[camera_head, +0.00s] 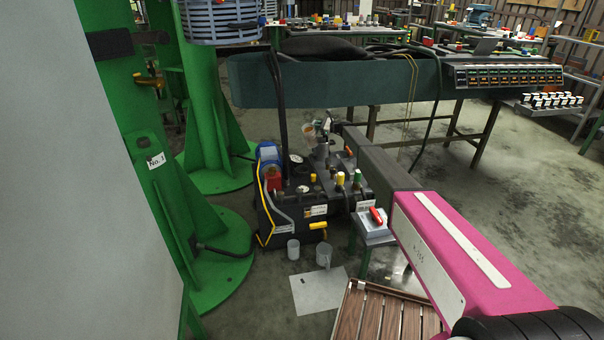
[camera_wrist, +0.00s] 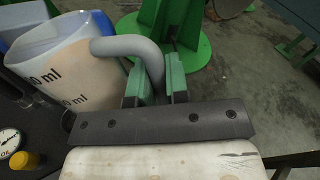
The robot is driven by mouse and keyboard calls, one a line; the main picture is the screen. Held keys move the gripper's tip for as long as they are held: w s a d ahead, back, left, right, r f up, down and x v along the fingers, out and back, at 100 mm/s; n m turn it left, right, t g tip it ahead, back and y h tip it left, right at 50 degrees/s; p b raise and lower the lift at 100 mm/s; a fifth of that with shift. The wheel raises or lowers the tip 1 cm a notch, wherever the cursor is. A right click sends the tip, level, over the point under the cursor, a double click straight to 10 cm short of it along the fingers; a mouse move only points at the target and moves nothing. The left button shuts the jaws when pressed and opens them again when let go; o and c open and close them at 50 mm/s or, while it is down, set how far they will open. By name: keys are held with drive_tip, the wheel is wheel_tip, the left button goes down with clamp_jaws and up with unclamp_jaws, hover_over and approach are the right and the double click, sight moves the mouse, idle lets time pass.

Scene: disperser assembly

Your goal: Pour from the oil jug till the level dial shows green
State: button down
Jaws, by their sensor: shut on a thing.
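The oil jug (camera_wrist: 65,65) is a clear measuring jug with black "ml" marks, a grey handle and a peach tint inside. My gripper (camera_wrist: 155,85) is shut on its handle with green finger pads. In the head view the jug (camera_head: 309,133) is small, above the dark machine (camera_head: 320,208), at the end of my arm. A white dial (camera_wrist: 8,141) shows at the left edge of the wrist view, partly cut off; its green zone cannot be made out. Dials also show on the machine in the head view (camera_head: 296,158), too small to read. Flow from the jug cannot be made out.
A yellow cap (camera_wrist: 24,161) sits near the dial. Two grey cups (camera_head: 293,249) (camera_head: 324,254) stand on the floor before the machine. Green columns (camera_head: 205,250) stand left, and a dark green beam (camera_head: 340,82) runs behind. A wooden slatted pallet (camera_head: 385,315) lies in front.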

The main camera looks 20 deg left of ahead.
drive_tip(key=shift+w+d+m+b, duration=0.2)
drive_tip(key=shift+w+m+b, duration=0.15)
drive_tip(key=shift+w+m, duration=0.75)
drive_tip(key=shift+w+d+r+m+y+b, duration=0.15)
drive_tip(key=shift+r+m+y+b, duration=0.3)
drive_tip(key=shift+m, duration=0.45)
drive_tip(key=shift+r, duration=0.15)
